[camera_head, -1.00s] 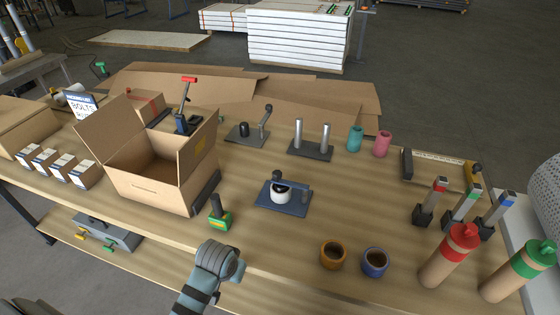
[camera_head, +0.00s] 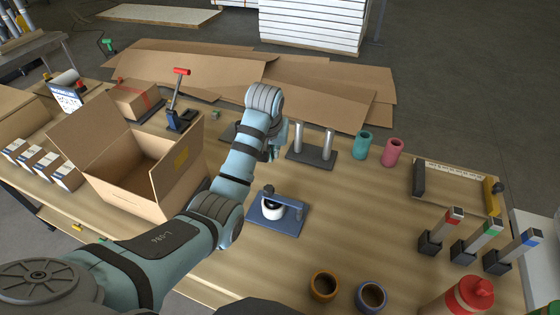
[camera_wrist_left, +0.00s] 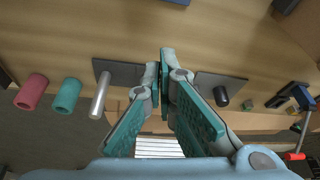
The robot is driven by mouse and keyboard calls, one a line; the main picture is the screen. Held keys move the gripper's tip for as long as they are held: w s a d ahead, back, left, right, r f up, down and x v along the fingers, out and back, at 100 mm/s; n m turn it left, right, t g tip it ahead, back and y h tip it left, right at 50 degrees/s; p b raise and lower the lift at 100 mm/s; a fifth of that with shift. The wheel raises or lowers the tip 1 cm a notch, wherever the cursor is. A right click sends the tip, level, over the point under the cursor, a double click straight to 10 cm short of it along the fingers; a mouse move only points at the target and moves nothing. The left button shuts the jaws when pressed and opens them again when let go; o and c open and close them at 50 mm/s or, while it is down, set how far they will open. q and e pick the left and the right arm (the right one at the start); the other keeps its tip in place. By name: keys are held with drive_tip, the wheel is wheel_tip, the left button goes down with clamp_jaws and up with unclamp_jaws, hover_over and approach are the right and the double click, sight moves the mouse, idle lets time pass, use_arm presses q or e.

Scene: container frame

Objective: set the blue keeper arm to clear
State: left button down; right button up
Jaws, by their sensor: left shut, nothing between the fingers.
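The blue fixture (camera_head: 262,221) sits mid-bench in the head view: a blue plate with a white round piece. Its dark blue keeper arm (camera_head: 286,199) lies across the top of the white piece. Only an edge of the blue plate shows at the top of the left wrist view. My left arm reaches past the fixture's left side. My left gripper (camera_wrist_left: 167,65) is shut and empty, above the bench between the two-post stand and the dark plate with a black knob. In the head view it is mostly hidden behind my wrist. My right gripper is out of view.
The two-post stand (camera_head: 311,158) and the dark plate (camera_wrist_left: 222,87) flank my left gripper. An open cardboard box (camera_head: 120,190) stands left of my arm. Orange (camera_head: 323,286) and blue (camera_head: 370,296) cups stand in front. Bare bench lies right of the fixture.

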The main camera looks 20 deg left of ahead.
use_arm(q)
drive_tip(key=w, duration=0.1)
drive_tip(key=p, duration=0.1)
hover_over(283, 197)
drive_tip(key=w+a, duration=0.3)
drive_tip(key=a, duration=0.2)
wheel_tip(283, 197, down, 8)
drive_tip(key=shift+s+d+f, duration=0.2)
drive_tip(key=shift+d, duration=0.05)
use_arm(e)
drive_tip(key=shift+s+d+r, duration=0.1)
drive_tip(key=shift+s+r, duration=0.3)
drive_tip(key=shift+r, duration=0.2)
